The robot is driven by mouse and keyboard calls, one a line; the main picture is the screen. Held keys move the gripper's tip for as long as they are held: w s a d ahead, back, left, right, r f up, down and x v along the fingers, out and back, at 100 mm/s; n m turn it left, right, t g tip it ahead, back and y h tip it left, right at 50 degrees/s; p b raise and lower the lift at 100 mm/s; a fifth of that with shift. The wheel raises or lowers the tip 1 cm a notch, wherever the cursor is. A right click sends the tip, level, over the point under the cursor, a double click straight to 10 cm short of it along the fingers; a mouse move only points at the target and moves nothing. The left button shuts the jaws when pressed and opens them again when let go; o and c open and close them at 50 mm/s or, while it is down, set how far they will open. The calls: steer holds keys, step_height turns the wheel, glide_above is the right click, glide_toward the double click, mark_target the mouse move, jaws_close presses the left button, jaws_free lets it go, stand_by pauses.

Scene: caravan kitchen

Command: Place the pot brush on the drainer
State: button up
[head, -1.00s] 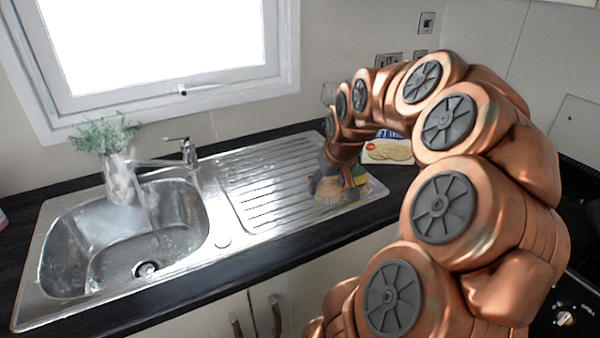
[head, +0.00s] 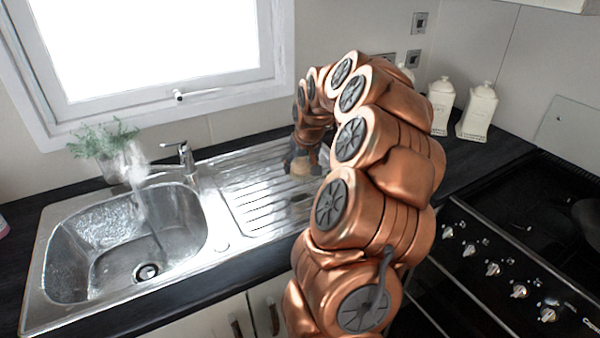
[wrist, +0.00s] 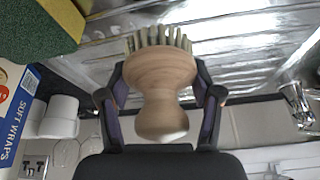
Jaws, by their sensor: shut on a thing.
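The pot brush (wrist: 162,82) has a round wooden body and pale bristles. In the wrist view it sits between the two fingers of my gripper (wrist: 162,98), which is shut on it. The drainer also fills the top of the wrist view (wrist: 240,40). I cannot tell whether the bristles touch the drainer.
A green and yellow sponge (wrist: 45,22) and a Soft Wraps box (wrist: 22,110) are at the left in the wrist view. The sink bowl (head: 110,240) and tap (head: 184,160) lie left of the drainer. White canisters (head: 478,110) and the hob (head: 520,230) are at the right.

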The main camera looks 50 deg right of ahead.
mark_target(300, 175)
steer(key=shift+f+p, duration=0.65)
steer(key=shift+f, duration=1.15)
steer(key=shift+f, duration=0.25)
steer(key=o, duration=1.1)
steer(key=shift+r, duration=0.1)
steer(key=shift+o, duration=0.2)
